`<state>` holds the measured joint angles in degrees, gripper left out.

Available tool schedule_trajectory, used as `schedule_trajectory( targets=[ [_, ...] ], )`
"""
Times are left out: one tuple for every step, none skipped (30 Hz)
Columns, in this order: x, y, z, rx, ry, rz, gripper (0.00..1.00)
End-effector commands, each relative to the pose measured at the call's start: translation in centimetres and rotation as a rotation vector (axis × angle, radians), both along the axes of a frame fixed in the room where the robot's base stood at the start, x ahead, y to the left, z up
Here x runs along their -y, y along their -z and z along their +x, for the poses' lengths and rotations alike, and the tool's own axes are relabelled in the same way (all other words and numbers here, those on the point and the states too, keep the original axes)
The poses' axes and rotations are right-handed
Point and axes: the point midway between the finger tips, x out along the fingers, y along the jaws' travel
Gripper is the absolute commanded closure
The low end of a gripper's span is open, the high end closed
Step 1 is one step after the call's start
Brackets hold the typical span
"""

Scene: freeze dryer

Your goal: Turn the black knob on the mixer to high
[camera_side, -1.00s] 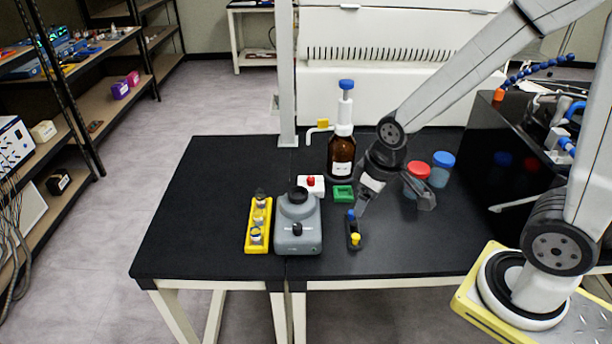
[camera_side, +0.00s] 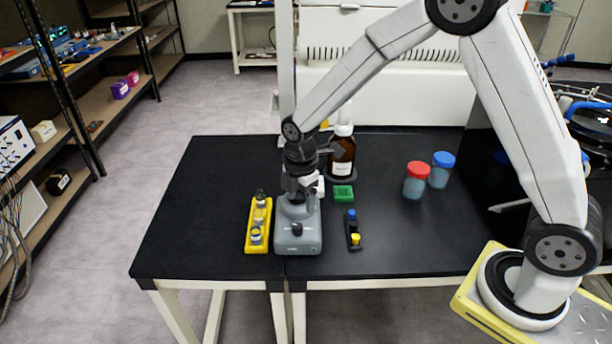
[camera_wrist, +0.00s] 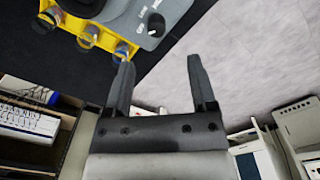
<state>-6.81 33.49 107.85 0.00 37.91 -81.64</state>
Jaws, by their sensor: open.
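The grey mixer (camera_side: 310,242) stands near the front edge of the black table. Its small black knob (camera_side: 297,229) is on the front face below the top. In the wrist view the knob (camera_wrist: 156,25) shows at the top, with a pale mark on it and white print beside it. My gripper (camera_wrist: 160,61) is open and empty, its two dark fingers apart. The knob appears beyond the fingertips and is not between them. In the side view my wrist is above the mixer and hides much of its top; the fingers are hard to make out there.
A yellow rack with vials (camera_side: 249,240) stands close left of the mixer. A small dark holder with blue and yellow caps (camera_side: 353,230), a green block (camera_side: 343,193), a brown bottle (camera_side: 342,157) and red-lidded (camera_side: 415,185) and blue-lidded (camera_side: 440,172) jars are to the right. The table's left part is clear.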

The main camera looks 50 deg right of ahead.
Motion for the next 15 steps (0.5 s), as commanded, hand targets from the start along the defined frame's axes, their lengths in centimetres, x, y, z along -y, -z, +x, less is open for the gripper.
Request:
schedule_trajectory(
  targets=[
    [-0.17,0.3,0.26,-0.007,-0.033,-0.001,0.27],
    [-0.24,0.37,0.39,-0.009,-0.051,-0.001,0.27],
    [-0.32,0.45,0.54,-0.01,-0.069,-0.002,0.27],
    [-0.36,0.5,0.61,-0.012,-0.08,-0.002,0.27],
    [-0.39,0.54,0.66,-0.013,-0.087,-0.002,0.27],
    [-0.41,0.58,0.69,-0.013,-0.094,-0.002,0.27],
    [-0.42,0.59,0.71,-0.014,-0.097,-0.002,0.27],
    [-0.43,0.6,0.71,-0.014,-0.098,-0.002,0.27],
    [-0.43,0.6,0.71,-0.014,-0.098,-0.002,0.27],
    [-0.42,0.6,0.71,-0.014,-0.098,-0.002,0.27],
    [-0.42,0.63,0.7,-0.014,-0.098,-0.002,0.27],
    [-0.42,0.69,0.7,-0.014,-0.097,-0.002,0.27],
    [-0.41,0.76,0.69,-0.014,-0.097,-0.002,0.27],
    [-0.41,0.85,0.68,-0.015,-0.096,-0.002,0.27],
    [-0.41,1.01,0.67,-0.015,-0.096,-0.003,0.27]
  ],
)
